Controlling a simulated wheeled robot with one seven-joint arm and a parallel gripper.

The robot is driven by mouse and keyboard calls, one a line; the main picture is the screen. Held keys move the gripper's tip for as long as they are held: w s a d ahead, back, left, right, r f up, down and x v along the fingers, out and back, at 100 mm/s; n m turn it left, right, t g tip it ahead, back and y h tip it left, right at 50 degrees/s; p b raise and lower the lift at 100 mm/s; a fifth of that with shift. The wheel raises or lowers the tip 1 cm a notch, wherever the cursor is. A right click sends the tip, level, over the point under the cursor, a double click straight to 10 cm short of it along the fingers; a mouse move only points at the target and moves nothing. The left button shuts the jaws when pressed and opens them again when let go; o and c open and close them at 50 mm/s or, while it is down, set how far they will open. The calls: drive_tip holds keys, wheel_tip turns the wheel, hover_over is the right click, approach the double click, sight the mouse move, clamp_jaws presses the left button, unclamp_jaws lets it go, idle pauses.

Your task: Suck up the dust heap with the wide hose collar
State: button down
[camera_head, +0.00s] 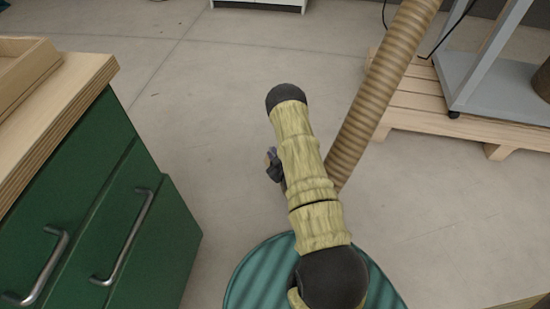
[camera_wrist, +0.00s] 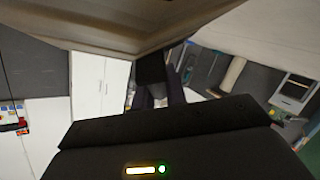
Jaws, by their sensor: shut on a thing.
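The beige ribbed hose (camera_head: 385,85) slants down from the top right in the head view. Its lower end passes behind my arm, so I cannot see the collar there. In the wrist view a wide, pale brown flared piece, the wide hose collar (camera_wrist: 95,22), fills the top, close to the camera. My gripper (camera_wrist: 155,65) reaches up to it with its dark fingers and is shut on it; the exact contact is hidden. In the head view only a small dark part shows beside my sleeved arm. I see no dust heap in either view.
A green drawer cabinet (camera_head: 150,225) with a wooden top stands at left, a wooden tray (camera_head: 25,70) on it. A wooden pallet (camera_head: 430,105) and a grey metal frame (camera_head: 485,85) stand at right. Bare concrete floor lies between. A white cabinet (camera_wrist: 98,85) shows in the wrist view.

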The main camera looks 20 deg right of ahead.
drive_tip(key=shift+w+d+f+b, duration=0.15)
drive_tip(key=shift+w+f+b, duration=0.7)
drive_tip(key=shift+f, duration=0.2)
drive_tip(key=shift+w+d+f+b, duration=0.15)
drive_tip(key=shift+w+f+b, duration=0.55)
drive_tip(key=shift+w+f, duration=0.3)
drive_tip(key=a+r+p, duration=0.4)
drive_tip(key=r+p, duration=0.2)
drive_tip(key=r, duration=0.2)
drive_tip(key=s+a+r+p, duration=0.1)
drive_tip(key=a+r+p, duration=0.2)
drive_tip(key=r+p, duration=0.4)
drive_tip(key=a+r+p, duration=0.4)
drive_tip(key=r+p, duration=0.3)
drive_tip(key=r, duration=0.4)
drive_tip(key=shift+s+a+r, duration=0.25)
drive_tip(key=shift+s+a, duration=0.05)
drive_tip(key=shift+a, duration=0.05)
drive_tip(key=shift+w, duration=0.1)
